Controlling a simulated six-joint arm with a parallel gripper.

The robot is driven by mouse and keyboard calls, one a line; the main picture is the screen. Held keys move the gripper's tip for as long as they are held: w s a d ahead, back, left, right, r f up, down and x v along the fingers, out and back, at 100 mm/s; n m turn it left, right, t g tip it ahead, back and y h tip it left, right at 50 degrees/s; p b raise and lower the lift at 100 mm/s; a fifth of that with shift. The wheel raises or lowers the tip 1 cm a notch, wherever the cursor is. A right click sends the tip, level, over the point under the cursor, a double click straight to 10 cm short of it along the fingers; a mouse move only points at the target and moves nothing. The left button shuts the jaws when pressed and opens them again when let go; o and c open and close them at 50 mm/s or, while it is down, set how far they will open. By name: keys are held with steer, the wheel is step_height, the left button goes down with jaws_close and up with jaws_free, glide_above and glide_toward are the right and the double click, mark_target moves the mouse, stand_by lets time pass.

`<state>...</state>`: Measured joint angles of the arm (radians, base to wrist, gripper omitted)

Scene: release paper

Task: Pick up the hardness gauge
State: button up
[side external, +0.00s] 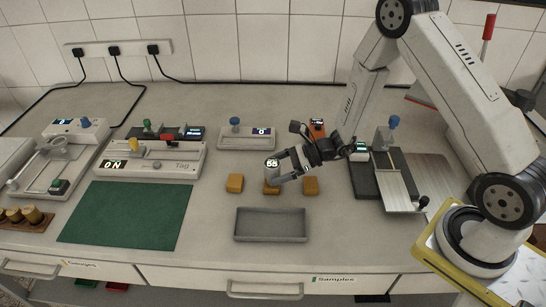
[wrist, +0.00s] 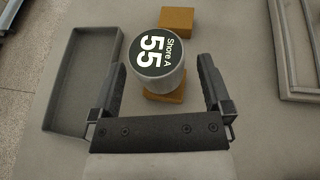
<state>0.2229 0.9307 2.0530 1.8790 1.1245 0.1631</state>
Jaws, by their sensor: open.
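The hardness gauge (wrist: 158,62) is a grey cylinder with a round dark display reading "Shore A 55". It stands on the middle one of three amber blocks (wrist: 165,97), and its display also shows in the side view (side external: 272,162). My gripper (wrist: 161,72) is open, with one finger on each side of the gauge. Gaps show between the fingers and the gauge in the wrist view. In the side view my gripper (side external: 284,171) comes to the gauge from the right and hides part of its body.
Other amber blocks stand to the left (side external: 235,183) and right (side external: 311,186). A shallow grey tray (side external: 270,239) lies in front. A green mat (side external: 125,215) and bench devices (side external: 150,162) are on the left. A device with a metal plate (side external: 396,185) stands on the right.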

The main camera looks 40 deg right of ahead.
steer(key=shift+w+a+f, duration=0.25)
steer(key=shift+w+a, duration=0.1)
steer(key=shift+a, duration=0.2)
jaws_close()
